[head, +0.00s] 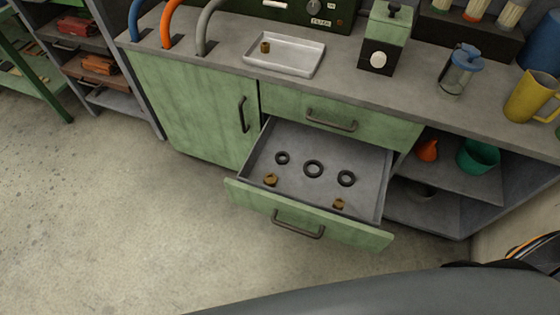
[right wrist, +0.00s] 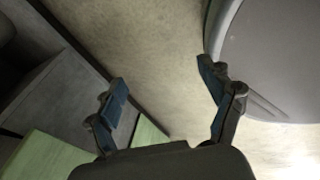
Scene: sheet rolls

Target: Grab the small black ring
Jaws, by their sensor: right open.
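The small black ring (head: 282,158) lies at the left near the back. Two brass nuts lie nearer the drawer's front, one on the left (head: 270,180) and one on the right (head: 339,204). My right gripper (right wrist: 165,90) is open and empty in the right wrist view, above the floor; no ring shows there. My left gripper is not in view.
On the counter stand a white tray (head: 286,68) with a brass piece, a green and black box (head: 384,40), a glass jar with blue lid (head: 459,70) and a yellow mug (head: 530,96). An open shelf (head: 450,180) lies right of the drawer. The floor in front is clear.

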